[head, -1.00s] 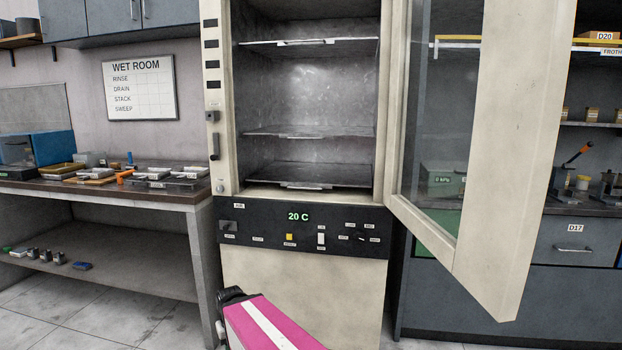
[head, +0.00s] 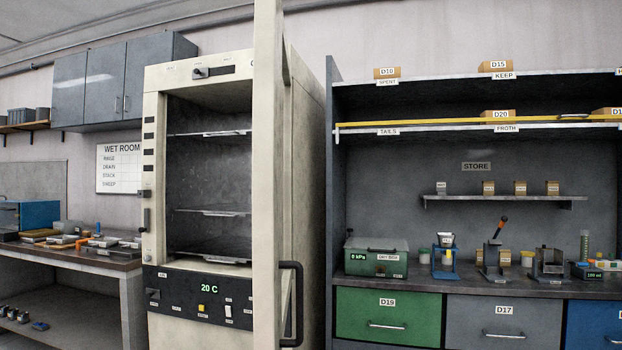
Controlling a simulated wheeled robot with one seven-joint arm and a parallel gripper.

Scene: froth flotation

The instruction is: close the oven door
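The oven (head: 298,160) is a tall cream cabinet left of centre in the head view. Its chamber (head: 205,190) is exposed, with several wire shelves inside. The oven door (head: 267,130) stands open and is seen nearly edge-on as a tall cream slab at the right of the chamber. A dark handle (head: 292,305) sticks out from the door's right side, low down. The control panel (head: 200,296) below the chamber reads 20 C. My gripper is not in this view, so its state is hidden.
A bench (head: 115,268) with trays and tools stands to the left, below a WET ROOM board (head: 120,168). To the right is a shelved counter (head: 470,292) with a green box (head: 376,258), small equipment and drawers (head: 388,317). Floor room is not visible.

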